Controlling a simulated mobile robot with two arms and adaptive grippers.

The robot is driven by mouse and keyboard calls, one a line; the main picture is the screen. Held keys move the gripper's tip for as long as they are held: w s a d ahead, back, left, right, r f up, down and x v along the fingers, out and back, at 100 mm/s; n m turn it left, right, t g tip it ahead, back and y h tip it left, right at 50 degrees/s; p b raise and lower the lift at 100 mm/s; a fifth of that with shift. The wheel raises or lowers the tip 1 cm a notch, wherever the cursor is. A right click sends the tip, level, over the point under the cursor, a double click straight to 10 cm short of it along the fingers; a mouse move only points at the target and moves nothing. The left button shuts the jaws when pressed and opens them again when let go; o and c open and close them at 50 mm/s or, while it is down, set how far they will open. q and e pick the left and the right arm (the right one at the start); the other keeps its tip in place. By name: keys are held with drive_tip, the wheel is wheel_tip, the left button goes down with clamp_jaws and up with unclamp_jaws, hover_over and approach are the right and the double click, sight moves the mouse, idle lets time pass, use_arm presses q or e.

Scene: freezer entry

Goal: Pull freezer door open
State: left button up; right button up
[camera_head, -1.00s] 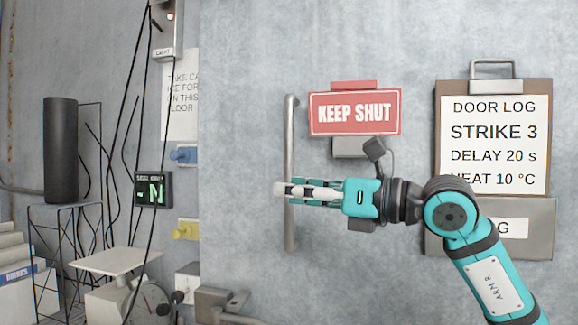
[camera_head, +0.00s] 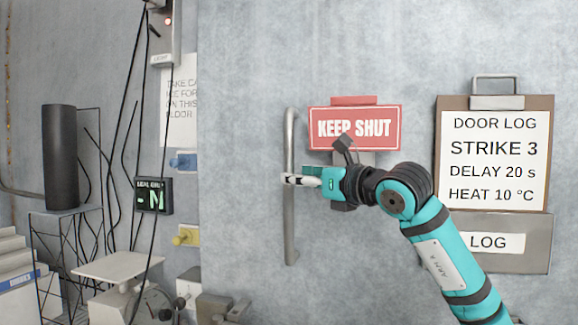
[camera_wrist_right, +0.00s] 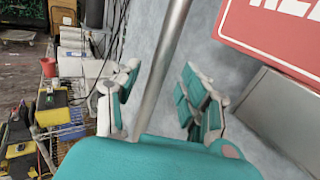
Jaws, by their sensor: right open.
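The freezer door (camera_head: 240,90) is a large pale grey panel, and its left edge meets the wall with no visible gap. Its handle (camera_head: 290,235) is a vertical metal bar near that edge. My right gripper (camera_head: 288,179) is at the handle's mid-height, coming from the right. In the right wrist view, its fingers (camera_wrist_right: 160,75) are open, one on each side of the handle bar (camera_wrist_right: 168,55). Gaps show between the bar and both fingers. My left gripper is in neither view.
A red KEEP SHUT sign (camera_head: 354,128) is just above my right wrist. A door log clipboard (camera_head: 495,160) and a grey log box (camera_head: 510,256) are on the right. A seal display (camera_head: 153,196), hanging cables and a scale (camera_head: 112,266) stand left of the door.

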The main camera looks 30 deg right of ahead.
drive_tip(key=w, duration=0.2)
drive_tip(key=w+p, duration=0.1)
drive_tip(key=shift+w+a, duration=0.25)
drive_tip(key=shift+w, duration=0.1)
clamp_jaws()
drive_tip(key=shift+w+a+f, duration=0.1)
drive_tip(key=shift+w+a, duration=0.05)
drive_tip(key=shift+w, duration=0.1)
drive_tip(key=shift+s, duration=0.1)
